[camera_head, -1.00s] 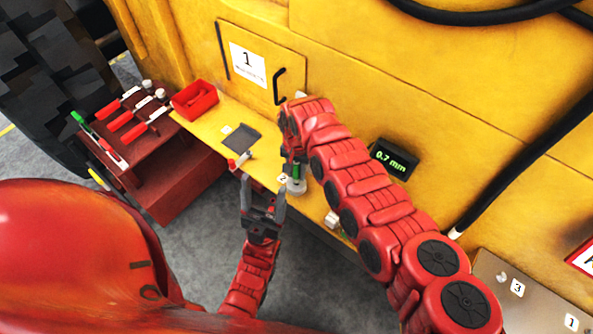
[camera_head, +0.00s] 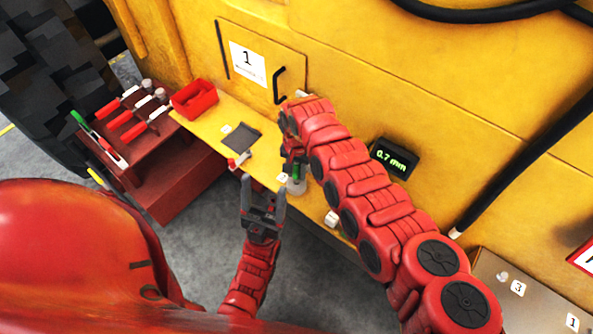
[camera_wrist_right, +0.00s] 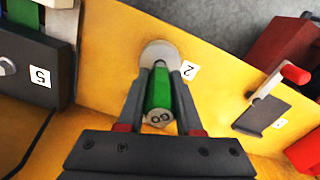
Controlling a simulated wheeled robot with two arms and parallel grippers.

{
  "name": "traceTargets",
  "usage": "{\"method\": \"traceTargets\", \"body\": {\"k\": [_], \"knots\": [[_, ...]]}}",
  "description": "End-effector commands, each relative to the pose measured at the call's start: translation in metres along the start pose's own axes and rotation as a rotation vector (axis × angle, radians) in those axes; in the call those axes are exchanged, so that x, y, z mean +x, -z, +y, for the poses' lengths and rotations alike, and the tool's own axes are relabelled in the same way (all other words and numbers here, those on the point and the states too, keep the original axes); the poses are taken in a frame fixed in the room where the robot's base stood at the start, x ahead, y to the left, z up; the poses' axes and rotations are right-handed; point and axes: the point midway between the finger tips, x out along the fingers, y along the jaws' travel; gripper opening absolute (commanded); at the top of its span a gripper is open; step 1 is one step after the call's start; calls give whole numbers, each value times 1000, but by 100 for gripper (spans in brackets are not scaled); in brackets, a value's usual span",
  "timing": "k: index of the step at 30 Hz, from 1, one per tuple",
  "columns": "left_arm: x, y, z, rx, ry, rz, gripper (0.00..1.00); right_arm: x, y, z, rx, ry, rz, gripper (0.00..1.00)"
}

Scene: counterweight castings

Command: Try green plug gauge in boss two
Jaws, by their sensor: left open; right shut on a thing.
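The green plug gauge (camera_wrist_right: 158,92) is held between the fingers of my right gripper (camera_wrist_right: 166,85). Its marked handle end faces the wrist camera. Its far end meets the round grey boss two (camera_wrist_right: 160,52), beside the label 2 (camera_wrist_right: 189,70); the contact is partly hidden, so I cannot tell how deep it sits. In the head view the green gauge (camera_head: 297,171) stands roughly upright over the boss (camera_head: 297,186), with my right gripper (camera_head: 294,160) around it, partly hidden by my arm. My left gripper (camera_head: 264,194) is open and empty, in front of the yellow ledge.
A red-tipped grey piece (camera_head: 239,161) and a dark plate (camera_head: 241,139) are on the ledge left of the boss. A red bin (camera_head: 195,98) and a red rack (camera_head: 150,160) with several gauges stand further left.

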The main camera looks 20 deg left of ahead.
Motion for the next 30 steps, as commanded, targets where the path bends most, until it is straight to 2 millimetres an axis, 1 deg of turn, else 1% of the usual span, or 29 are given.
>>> {"method": "traceTargets", "body": {"k": [24, 30], "knots": [[-10, -2, 0, 0, 0, 0, 69, 10, 0, 0, 0, 0, 0, 0], [-9, -2, 0, 0, 0, 0, 69, 10, 0, 0, 0, 0, 0, 0]]}}
